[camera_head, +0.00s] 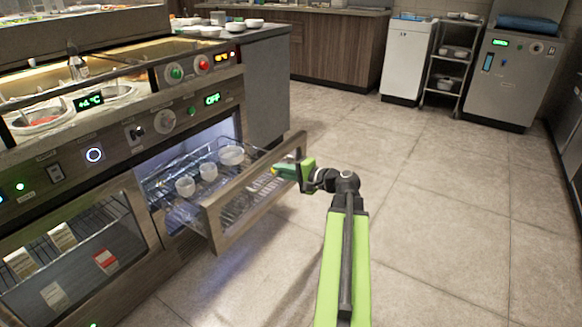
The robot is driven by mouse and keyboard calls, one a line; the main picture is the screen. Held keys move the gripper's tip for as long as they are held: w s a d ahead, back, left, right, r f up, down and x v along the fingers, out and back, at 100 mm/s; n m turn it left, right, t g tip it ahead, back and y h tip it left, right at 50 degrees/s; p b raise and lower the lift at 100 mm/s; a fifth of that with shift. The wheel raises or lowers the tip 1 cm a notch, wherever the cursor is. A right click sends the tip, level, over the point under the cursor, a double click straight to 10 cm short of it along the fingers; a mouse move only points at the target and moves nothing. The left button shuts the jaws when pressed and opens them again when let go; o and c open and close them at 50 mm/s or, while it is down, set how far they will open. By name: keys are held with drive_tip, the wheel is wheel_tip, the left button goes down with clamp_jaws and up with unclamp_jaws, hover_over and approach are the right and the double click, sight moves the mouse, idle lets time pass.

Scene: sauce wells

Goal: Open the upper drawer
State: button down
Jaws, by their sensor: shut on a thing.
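The upper drawer (236,207) is pulled well out of the lit opening in the steel counter unit. Its wire basket holds several white cups, one of them a cup (185,186) near the left side. My gripper (287,171), with green fingers, is at the drawer's front panel near its right end. It is shut on the drawer's front. The exact grip on the handle or edge is too small to make out. My green arm reaches in from the bottom of the picture.
A glass-fronted compartment (75,262) with cartons is left of the drawer. Sauce wells (40,118) and a control panel with knobs (164,121) are above. The tiled floor (430,215) to the right is clear. A wire rack (449,70) stands at the back.

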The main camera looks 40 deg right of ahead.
drive_tip(key=shift+s+a, duration=0.15)
drive_tip(key=shift+s, duration=0.75)
drive_tip(key=c, duration=1.5)
unclamp_jaws()
drive_tip(key=shift+o, duration=0.2)
